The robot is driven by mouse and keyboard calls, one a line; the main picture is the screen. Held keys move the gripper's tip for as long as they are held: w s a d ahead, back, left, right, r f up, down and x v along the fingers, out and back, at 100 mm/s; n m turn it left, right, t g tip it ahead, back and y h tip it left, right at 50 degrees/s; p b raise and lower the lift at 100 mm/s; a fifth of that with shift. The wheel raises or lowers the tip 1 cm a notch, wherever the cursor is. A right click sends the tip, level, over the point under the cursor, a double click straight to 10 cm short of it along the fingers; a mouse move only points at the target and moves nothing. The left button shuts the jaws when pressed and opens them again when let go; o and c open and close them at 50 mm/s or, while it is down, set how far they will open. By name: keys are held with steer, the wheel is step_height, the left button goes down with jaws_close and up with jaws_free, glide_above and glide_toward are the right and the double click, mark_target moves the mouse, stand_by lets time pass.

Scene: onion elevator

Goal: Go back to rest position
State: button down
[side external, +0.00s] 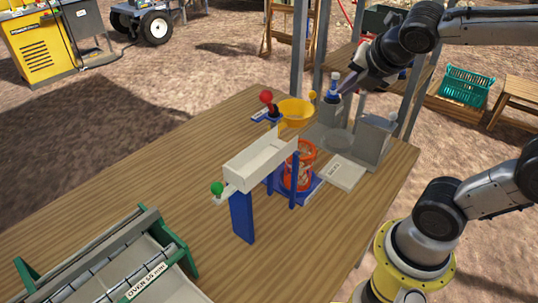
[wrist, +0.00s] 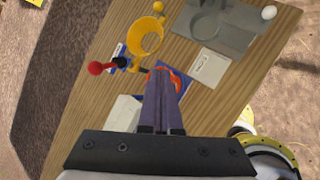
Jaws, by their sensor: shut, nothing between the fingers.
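My gripper (side external: 347,86) is raised above the far right part of the wooden table in the side external view. In the wrist view its two purple fingers (wrist: 161,78) lie together, shut and empty. They overlap the orange-red container (wrist: 176,78) in that picture and hide part of it. In the side external view the gripper is up and to the right of that container (side external: 304,165), apart from it. A small blue-topped piece (side external: 334,88) shows close beside the fingers; I cannot tell whether they touch.
The wooden table (side external: 110,190) carries a pale tilted chute (side external: 258,163) on blue posts, a yellow bowl (side external: 296,112), a red-knobbed lever (side external: 266,98) and a grey block (side external: 371,141). A green-framed oven conveyor (side external: 118,262) stands at the lower left. Metal posts (side external: 299,45) rise behind.

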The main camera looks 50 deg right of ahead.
steer(key=s+a+f+m+y, duration=0.2)
steer(key=s+a+m, duration=0.2)
steer(key=m, duration=0.7)
steer(key=s+a+f+m+g+y, duration=0.1)
steer(key=s+a+m, duration=0.3)
steer(key=m, duration=0.6)
steer(key=shift+s+f+m+g+y, duration=0.3)
steer(key=shift+s+f+m+y, duration=0.15)
steer(key=shift+s+f, duration=0.4)
steer(key=shift+a+r, duration=0.1)
